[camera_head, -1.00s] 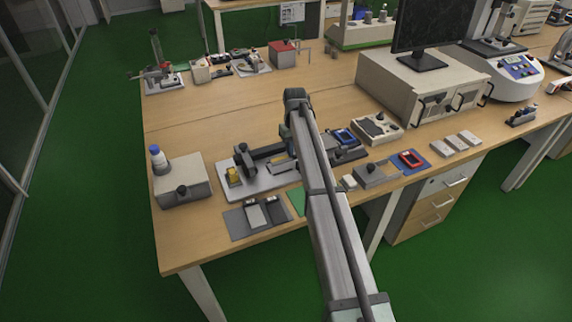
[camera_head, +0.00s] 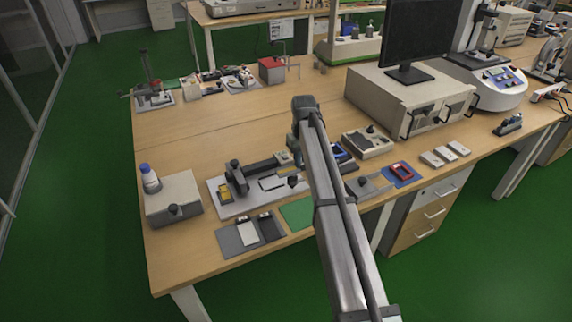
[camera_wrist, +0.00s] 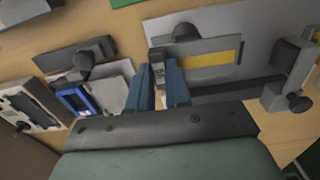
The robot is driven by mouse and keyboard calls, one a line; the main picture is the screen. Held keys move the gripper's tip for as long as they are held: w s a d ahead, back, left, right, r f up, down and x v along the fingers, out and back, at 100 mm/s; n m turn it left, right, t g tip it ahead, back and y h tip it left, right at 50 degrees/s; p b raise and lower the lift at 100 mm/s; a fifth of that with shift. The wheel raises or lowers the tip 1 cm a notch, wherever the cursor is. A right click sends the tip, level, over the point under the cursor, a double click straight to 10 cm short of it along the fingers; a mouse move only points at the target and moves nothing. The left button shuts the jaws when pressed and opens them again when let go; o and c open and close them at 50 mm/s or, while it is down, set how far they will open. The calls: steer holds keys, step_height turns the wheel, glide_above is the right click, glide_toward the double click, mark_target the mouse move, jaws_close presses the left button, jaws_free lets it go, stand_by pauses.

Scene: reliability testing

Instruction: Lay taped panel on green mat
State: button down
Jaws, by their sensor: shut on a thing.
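The green mat (camera_head: 297,213) lies flat and bare near the table's front edge, partly behind my arm; its edge also shows at the top of the wrist view (camera_wrist: 122,2). A grey panel with a yellow tape strip (camera_wrist: 208,59) shows in the wrist view against the pale base plate of a clamp fixture (camera_head: 235,203). My gripper (camera_wrist: 158,75) is shut on a pale end piece that appears to belong to the taped panel. I cannot tell whether the panel is clear of the fixture.
A grey tray (camera_head: 223,240) with flat pieces lies left of the mat. A grey box (camera_head: 175,205) with a bottle stands farther left.

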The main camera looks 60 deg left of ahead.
steer(key=d+f, duration=0.1)
steer(key=d, duration=0.3)
steer(key=d+f, duration=0.1)
steer(key=d, duration=0.3)
steer(key=w+d+f, duration=0.1)
steer(key=d, duration=0.3)
steer(key=shift+d+f, duration=0.15)
steer(key=shift+f, duration=2.3)
steer(key=shift+f, duration=0.25)
steer(key=c, duration=1)
jaws_free()
steer(key=shift+r, duration=0.1)
steer(key=shift+r, duration=2.95)
steer(key=shift+w, duration=0.1)
